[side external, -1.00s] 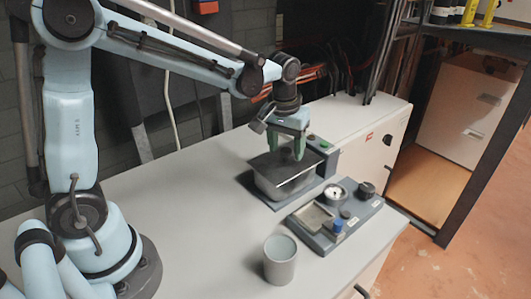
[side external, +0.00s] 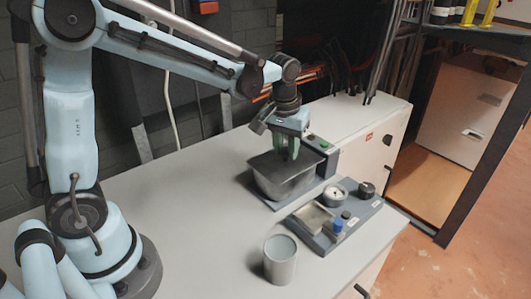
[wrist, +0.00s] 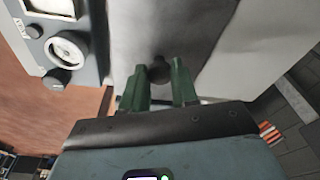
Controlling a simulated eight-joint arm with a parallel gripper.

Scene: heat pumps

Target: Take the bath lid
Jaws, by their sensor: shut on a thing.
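The grey metal bath (side external: 285,185) stands on a dark base with a control block at its right. Its flat grey lid (side external: 265,163) lies on top and shows large in the wrist view (wrist: 195,32). The lid's dark round knob (wrist: 158,70) sits between my green fingers. My gripper (side external: 287,157) points down over the lid and is shut on the knob. It also shows in the wrist view (wrist: 160,80). The fingers hide part of the knob in the side view.
A grey device panel (side external: 335,217) with a dial, knobs and a shallow tray stands in front of the bath. A grey cup (side external: 280,266) stands near the table's front edge. The white table (side external: 180,215) is clear to the left of the bath.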

